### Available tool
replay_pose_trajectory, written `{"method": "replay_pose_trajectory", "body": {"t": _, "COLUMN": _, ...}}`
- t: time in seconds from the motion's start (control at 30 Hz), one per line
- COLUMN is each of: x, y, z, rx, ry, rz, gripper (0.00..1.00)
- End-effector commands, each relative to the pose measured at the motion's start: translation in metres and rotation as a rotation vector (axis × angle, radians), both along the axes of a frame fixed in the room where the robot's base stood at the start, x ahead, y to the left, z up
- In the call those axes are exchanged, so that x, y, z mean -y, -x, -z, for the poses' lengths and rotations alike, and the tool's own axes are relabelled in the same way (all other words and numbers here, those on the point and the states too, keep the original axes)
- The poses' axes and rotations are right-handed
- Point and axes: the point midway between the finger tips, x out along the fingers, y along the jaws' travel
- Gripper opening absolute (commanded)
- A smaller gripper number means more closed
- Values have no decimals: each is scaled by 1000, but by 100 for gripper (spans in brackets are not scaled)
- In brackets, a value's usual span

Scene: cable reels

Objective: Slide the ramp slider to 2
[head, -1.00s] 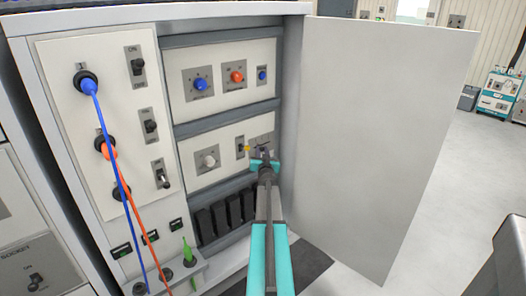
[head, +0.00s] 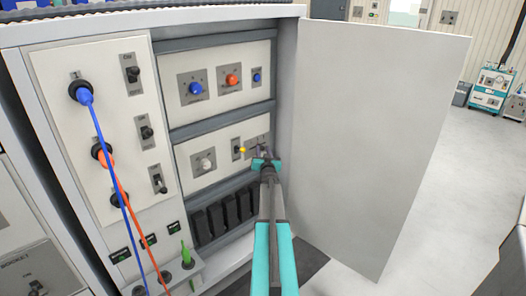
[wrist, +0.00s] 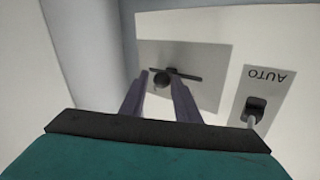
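The ramp slider is a light plate (wrist: 190,62) with a dark slot and a dark round knob (wrist: 161,82), seen upside down in the wrist view. The knob is near the left end of the slot in that view. Its scale numbers are not legible. My gripper (wrist: 160,85) is open, with one dark finger on each side of the knob and small gaps showing. Whether the fingertips reach past the knob is unclear. In the head view my gripper (head: 262,153) is at the lower right panel (head: 222,165), partly hiding the slider plate.
A switch marked AUTO (wrist: 255,108) sits beside the slider; its yellow tip (head: 242,150) shows in the head view. A white dial (head: 204,162) is further left. The open cabinet door (head: 375,130) stands close on the right. Blue and orange cables hang at the left.

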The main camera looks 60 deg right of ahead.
Motion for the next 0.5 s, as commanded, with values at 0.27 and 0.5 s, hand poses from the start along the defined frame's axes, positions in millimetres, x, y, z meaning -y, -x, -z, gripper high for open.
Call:
{"method": "replay_pose_trajectory", "body": {"t": 0.27, "x": -3, "y": 0, "z": 0, "rx": -1, "ry": -1, "rz": -1, "gripper": 29}}
{"method": "replay_pose_trajectory", "body": {"t": 0.5, "x": -13, "y": 8, "z": 0, "rx": 0, "ry": 0, "rz": -2, "gripper": 29}}
